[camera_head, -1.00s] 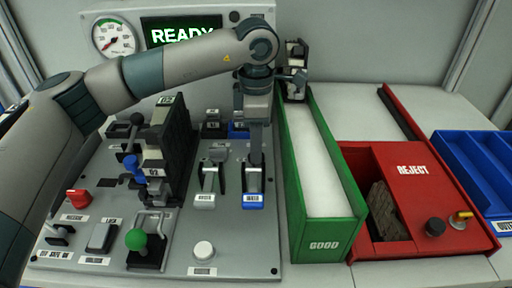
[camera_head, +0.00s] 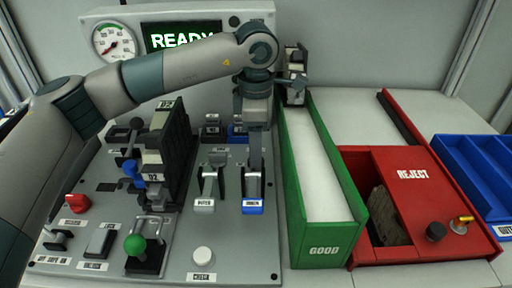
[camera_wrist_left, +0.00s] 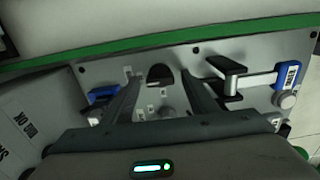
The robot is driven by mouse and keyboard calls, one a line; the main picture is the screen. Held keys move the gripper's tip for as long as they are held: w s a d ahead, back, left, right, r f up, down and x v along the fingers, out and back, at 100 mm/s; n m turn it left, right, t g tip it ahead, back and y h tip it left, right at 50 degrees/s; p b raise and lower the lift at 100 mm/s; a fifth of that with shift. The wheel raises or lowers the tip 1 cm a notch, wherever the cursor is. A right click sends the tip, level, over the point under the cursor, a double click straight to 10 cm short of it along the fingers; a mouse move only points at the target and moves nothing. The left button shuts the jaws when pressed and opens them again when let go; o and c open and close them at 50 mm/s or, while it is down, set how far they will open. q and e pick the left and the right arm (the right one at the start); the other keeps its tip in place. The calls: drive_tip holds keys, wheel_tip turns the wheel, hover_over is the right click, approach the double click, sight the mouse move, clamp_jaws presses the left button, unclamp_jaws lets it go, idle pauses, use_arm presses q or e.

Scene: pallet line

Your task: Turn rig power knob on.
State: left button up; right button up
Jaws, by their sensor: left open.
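The control panel (camera_head: 235,262) carries several controls. A red knob (camera_head: 77,203) sits at its left edge. A black switch (camera_head: 57,240) near the front left corner has a small label that seems to read off and on. I cannot tell for sure which control is the rig power knob. My left gripper (camera_head: 254,165) points down over the panel's right part, far right of both. In the left wrist view its open fingers (camera_wrist_left: 160,98) straddle a dark rounded part (camera_wrist_left: 160,75) on the panel, with no visible contact. My right gripper is out of view.
A blue-handled clamp (camera_head: 252,207) and a grey-handled one (camera_head: 205,205) stand near the gripper. A black upright fixture (camera_head: 175,150) and green-knobbed lever (camera_head: 134,245) stand left. The green GOOD bin (camera_head: 324,253) and red REJECT bin (camera_head: 410,195) stand right.

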use_arm(q)
wheel_tip(320, 180, up, 17)
drive_tip(key=shift+r, duration=0.2)
idle(0.5)
